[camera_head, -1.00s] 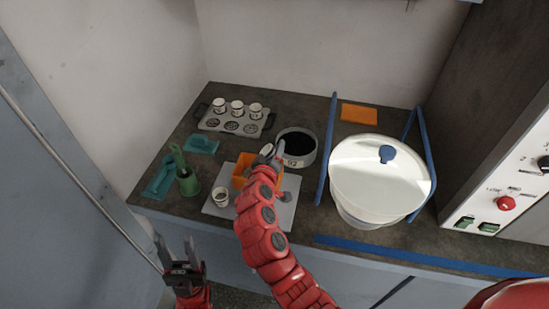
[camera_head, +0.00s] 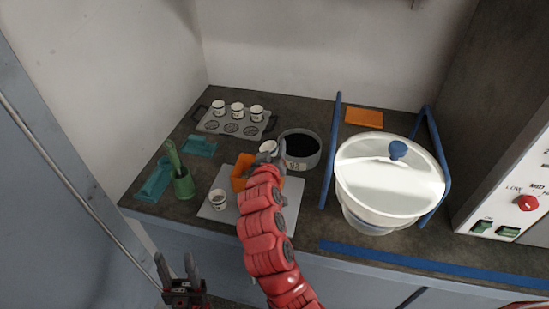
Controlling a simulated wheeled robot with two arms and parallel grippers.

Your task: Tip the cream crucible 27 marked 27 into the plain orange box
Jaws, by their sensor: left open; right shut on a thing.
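My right gripper (camera_head: 270,157) is over the orange box (camera_head: 240,174) on the grey board and is shut on a cream crucible (camera_head: 267,147). The arm and fingers cover much of the crucible, and I cannot read its number or tell how far it is tilted. The arm also hides the right part of the box and what is inside it. My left gripper (camera_head: 178,272) is open and empty, low at the front left, off the worktop's front edge.
Another cream crucible (camera_head: 218,199) stands on the grey board (camera_head: 288,215). A rack (camera_head: 252,130) with several crucibles is behind. A dark-filled sieve pan (camera_head: 301,150) is right of the box. A white lidded bowl (camera_head: 385,185) stands between blue rails (camera_head: 330,150). A green holder (camera_head: 184,186) is left.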

